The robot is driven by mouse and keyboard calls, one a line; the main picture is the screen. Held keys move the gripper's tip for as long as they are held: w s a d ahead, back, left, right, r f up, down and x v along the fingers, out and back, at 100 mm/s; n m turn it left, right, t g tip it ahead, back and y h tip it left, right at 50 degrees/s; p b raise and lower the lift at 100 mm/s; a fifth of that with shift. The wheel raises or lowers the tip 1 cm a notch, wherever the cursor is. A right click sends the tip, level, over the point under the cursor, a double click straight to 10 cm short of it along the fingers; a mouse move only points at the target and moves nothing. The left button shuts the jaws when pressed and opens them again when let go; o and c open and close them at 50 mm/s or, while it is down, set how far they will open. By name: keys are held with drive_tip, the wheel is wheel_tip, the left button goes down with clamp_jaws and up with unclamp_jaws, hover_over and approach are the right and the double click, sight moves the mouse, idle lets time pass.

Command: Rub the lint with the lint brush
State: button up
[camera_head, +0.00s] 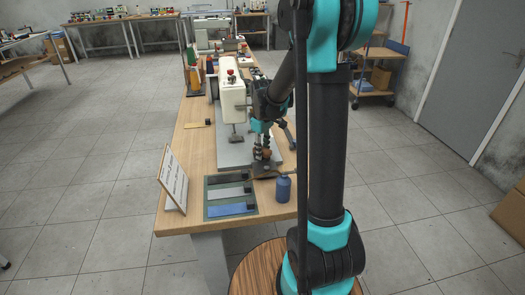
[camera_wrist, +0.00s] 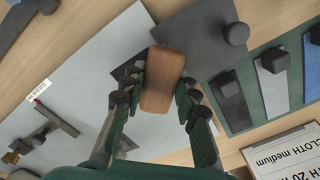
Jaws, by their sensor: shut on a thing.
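The lint brush shows as a rounded brown wooden block (camera_wrist: 162,82) between the two fingers of my gripper (camera_wrist: 158,100) in the wrist view. My gripper is shut on it. The brush lies over the edge where a dark grey cloth (camera_wrist: 198,28) overlaps the light grey plate (camera_wrist: 82,82). I cannot tell whether its underside touches the cloth. No separate lint can be made out. In the head view my gripper (camera_head: 263,155) is low over the bench, beside the sewing machine (camera_head: 232,97).
A green board (camera_head: 250,214) with several cloth strips and dark blocks lies near the front edge. A blue bottle (camera_head: 283,189) stands to its right and a white sign (camera_head: 173,180) to its left. A small dark block (camera_wrist: 236,34) sits on the grey cloth.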

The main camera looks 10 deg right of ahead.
drive_tip(key=shift+w, duration=3.1)
drive_tip(key=shift+f, duration=0.1)
drive_tip(key=shift+s+f, duration=0.2)
drive_tip(key=shift+s, duration=2.35)
drive_tip(key=shift+s+f, duration=0.1)
drive_tip(key=shift+s, duration=0.2)
clamp_jaws()
drive_tip(key=shift+s, duration=0.45)
drive_tip(key=shift+w, duration=0.1)
